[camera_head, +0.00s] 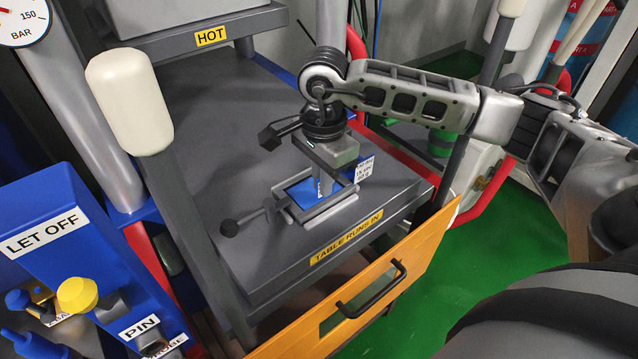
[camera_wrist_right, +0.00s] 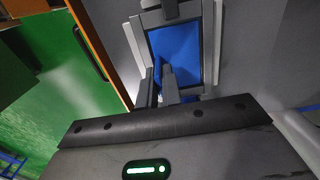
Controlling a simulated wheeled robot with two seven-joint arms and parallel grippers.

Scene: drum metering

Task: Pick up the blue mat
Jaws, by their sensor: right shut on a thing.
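The blue mat (camera_head: 301,194) lies flat inside a small grey frame (camera_head: 332,207) on the dark grey table. In the right wrist view the mat (camera_wrist_right: 176,48) fills the grey frame (camera_wrist_right: 139,45). My right gripper (camera_head: 323,190) points down over the mat's right part. Its fingers (camera_wrist_right: 163,80) are close together at the mat's near edge in the wrist view, shut on the mat. The fingertips' exact grip is too small to see. My left gripper is in neither view.
The dark grey table (camera_head: 222,130) has a black-knobbed handle (camera_head: 229,227) left of the frame. An orange drawer front (camera_head: 375,285) with a black handle stands below its front edge. A white-capped lever (camera_head: 130,100) rises at the left, beside a blue "LET OFF" panel (camera_head: 45,230).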

